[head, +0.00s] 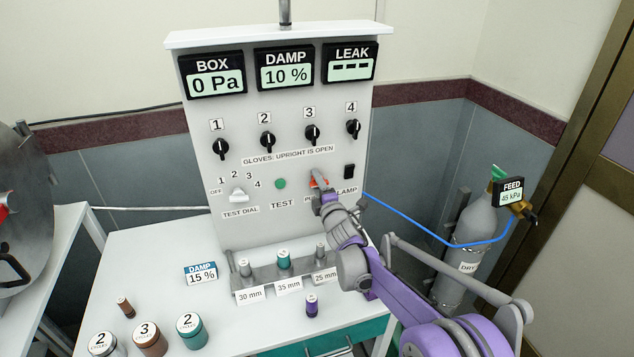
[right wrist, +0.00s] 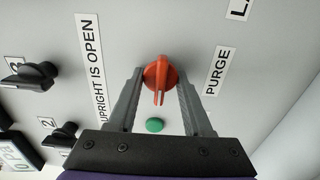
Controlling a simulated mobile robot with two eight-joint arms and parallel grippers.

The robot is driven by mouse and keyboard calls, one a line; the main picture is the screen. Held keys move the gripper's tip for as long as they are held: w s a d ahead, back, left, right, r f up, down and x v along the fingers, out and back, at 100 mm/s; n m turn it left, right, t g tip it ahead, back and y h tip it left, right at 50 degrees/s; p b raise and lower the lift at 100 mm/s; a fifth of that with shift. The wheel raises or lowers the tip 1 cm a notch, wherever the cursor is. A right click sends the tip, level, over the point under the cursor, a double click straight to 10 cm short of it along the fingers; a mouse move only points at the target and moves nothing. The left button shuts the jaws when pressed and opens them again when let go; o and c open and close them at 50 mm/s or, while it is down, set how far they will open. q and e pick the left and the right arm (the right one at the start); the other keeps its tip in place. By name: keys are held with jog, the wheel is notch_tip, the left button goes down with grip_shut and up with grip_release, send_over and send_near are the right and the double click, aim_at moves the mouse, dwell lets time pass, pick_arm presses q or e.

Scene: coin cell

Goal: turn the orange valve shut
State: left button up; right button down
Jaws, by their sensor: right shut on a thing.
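The orange valve (head: 313,181) is a small knob on the front of the grey panel, mostly hidden by my gripper in the head view. In the right wrist view the orange valve (right wrist: 158,76) shows clearly beside the PURGE label, its ridge pointing towards the green button, so it lies roughly sideways on the panel. My right gripper (head: 318,188) is at the panel. In the right wrist view my right gripper's fingers (right wrist: 158,84) stand on both sides of the knob, shut on it. My left gripper is not in view.
Black knobs (head: 311,134) sit above the valve, a green button (head: 280,184) left, a black lamp switch (head: 349,171) right. A rack (head: 262,275) with several cylinders stands below. A gas bottle (head: 474,235) with a blue hose is at right. The displays read 0 Pa and 10 %.

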dwell(0.4)
jog(key=shift+c, duration=1.6)
grip_release()
jog(key=b+v, duration=0.1)
jog(key=v, duration=0.9)
jog(key=shift+s+d+b, duration=0.15)
jog(key=shift+s+b, duration=0.25)
jog(key=s+d+f+m+g+h, duration=0.3)
jog(key=s+d+m+g+h, duration=0.25)
jog(key=s+d+m, duration=1)
jog(key=s+f+m+g, duration=0.3)
jog(key=s+f, duration=0.2)
jog(key=s, duration=0.6)
jog(key=s+f+m+g+p, duration=0.1)
jog(key=s+f+m+g, duration=0.2)
jog(key=s, duration=0.9)
notch_tip(320, 180, down, 2)
jog(key=shift+s+a+f, duration=0.1)
jog(key=shift+s+a, duration=0.15)
